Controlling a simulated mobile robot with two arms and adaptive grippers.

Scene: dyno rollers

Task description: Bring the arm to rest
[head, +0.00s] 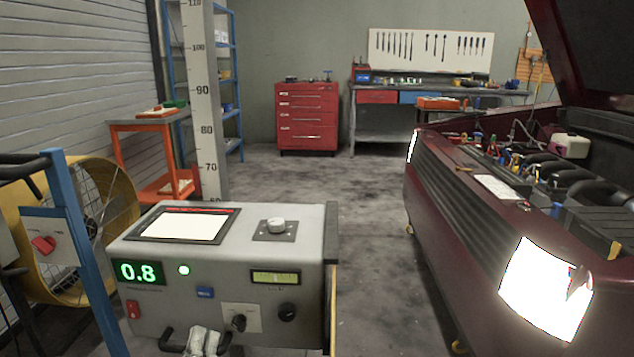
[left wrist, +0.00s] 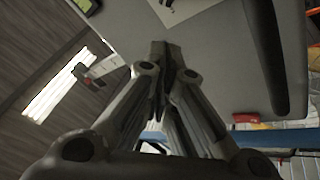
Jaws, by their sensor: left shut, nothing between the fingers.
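My left gripper (head: 204,341) shows at the bottom edge of the head view, in front of the lower part of a grey console (head: 225,258). In the left wrist view, the same gripper (left wrist: 166,52) has its fingertips together with nothing between them. The console's grey surface fills the area beyond the tips; I cannot tell whether they touch it. My right gripper is in neither view.
A yellow fan (head: 112,200) and blue post (head: 84,250) stand left. A dark red car (head: 470,235), hood raised, stands right. The floor between is clear.

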